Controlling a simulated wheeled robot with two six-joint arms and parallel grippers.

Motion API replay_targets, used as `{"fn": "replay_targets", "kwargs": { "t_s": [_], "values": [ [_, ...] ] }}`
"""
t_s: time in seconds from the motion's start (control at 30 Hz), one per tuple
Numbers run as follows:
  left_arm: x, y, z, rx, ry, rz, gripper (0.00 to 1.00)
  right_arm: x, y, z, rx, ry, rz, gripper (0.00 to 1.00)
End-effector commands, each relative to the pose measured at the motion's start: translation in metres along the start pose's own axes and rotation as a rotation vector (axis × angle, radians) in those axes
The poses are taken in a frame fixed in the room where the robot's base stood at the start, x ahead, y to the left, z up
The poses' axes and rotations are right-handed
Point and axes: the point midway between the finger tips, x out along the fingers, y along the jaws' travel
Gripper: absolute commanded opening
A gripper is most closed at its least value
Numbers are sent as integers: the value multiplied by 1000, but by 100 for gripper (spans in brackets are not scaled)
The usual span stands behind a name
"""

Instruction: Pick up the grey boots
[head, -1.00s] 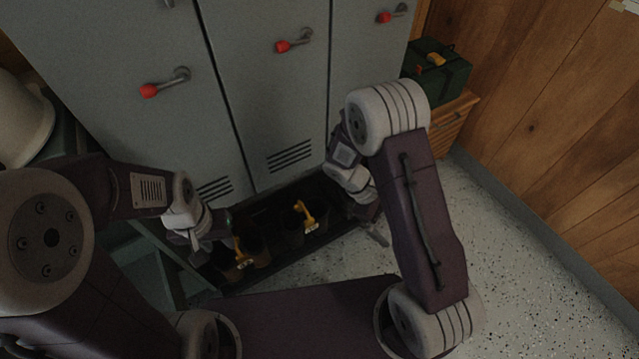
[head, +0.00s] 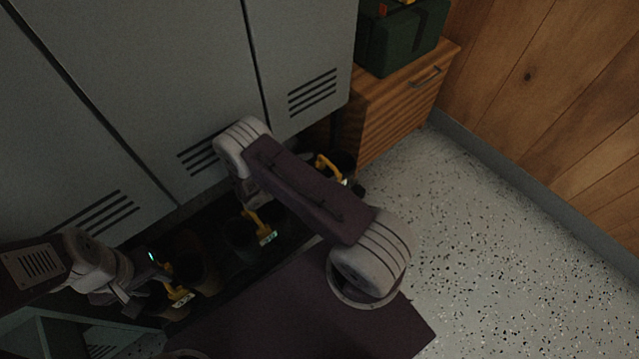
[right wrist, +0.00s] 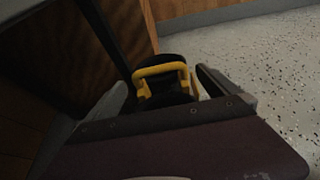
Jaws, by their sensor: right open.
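Dark boots stand in a row on a low black rack under the lockers, with yellow handles or clips; the dim light hides which are grey. The left boot pair (head: 189,268), middle pair (head: 241,238) and right pair (head: 346,163) show in the head view. My left gripper (head: 142,290) is beside the left pair; I cannot tell its opening. My right gripper is hidden behind its arm in the head view. In the right wrist view my right gripper (right wrist: 163,95) is open, with a yellow handle (right wrist: 160,70) on a dark boot ahead between its fingers.
Grey lockers (head: 180,80) rise behind the rack. A wooden cabinet (head: 400,100) carrying a green box (head: 400,40) stands at the back right. A teal-grey bench frame (head: 60,335) is at the lower left. The speckled floor (head: 500,240) at right is clear.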

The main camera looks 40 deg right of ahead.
Motion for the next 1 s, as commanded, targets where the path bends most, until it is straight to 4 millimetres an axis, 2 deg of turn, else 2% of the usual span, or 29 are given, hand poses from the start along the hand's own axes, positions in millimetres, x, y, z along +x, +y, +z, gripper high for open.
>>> {"fn": "replay_targets", "kwargs": {
  "t_s": [0.07,0.2,0.33,0.57,0.67,0.87,0.9,1.0],
  "values": [
    [7,0,1,0,0,0,36,6,0,-3,2,1,-2,100],
    [34,-1,4,0,0,0,36,34,2,-8,5,1,-5,100],
    [39,-1,4,0,0,0,36,50,3,-3,2,1,-3,100],
    [37,-1,4,0,0,0,36,52,3,1,1,1,-1,100],
    [37,-1,4,0,0,0,36,51,3,0,1,1,-1,78],
    [37,-1,4,0,0,0,36,51,3,0,1,1,-2,22],
    [37,-1,4,0,0,0,36,51,4,2,4,-3,-1,17],
    [37,-1,4,0,0,0,36,51,4,2,4,-2,-1,17]
  ]
}}
